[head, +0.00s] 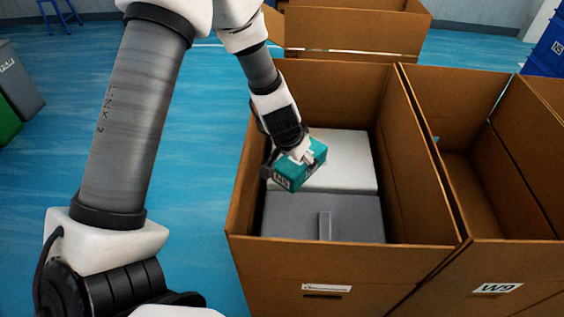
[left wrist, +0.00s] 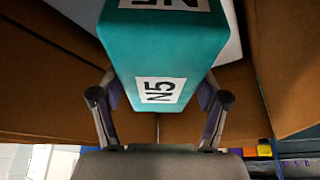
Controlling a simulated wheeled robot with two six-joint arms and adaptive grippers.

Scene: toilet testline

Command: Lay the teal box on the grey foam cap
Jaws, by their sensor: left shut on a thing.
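The teal box (head: 305,168) has white labels and is held by my left gripper (head: 303,155) inside the open carton, below the rim level in the head view. In the left wrist view the teal box (left wrist: 180,55) shows an N5 label and sits between the two fingers of the left gripper (left wrist: 158,105). The grey foam cap (head: 355,215) lies at the near end of the carton, with a raised ridge on it. The box is above the border between the grey cap and a white block; contact cannot be told. My right gripper is not in view.
The white block (head: 350,165) fills the far part of the brown carton (head: 345,255). Its tall walls surround the gripper. An open carton labelled W9 (head: 500,255) stands against it on the right. Another carton (head: 355,30) stands behind. Blue floor (head: 200,180) is clear on the left.

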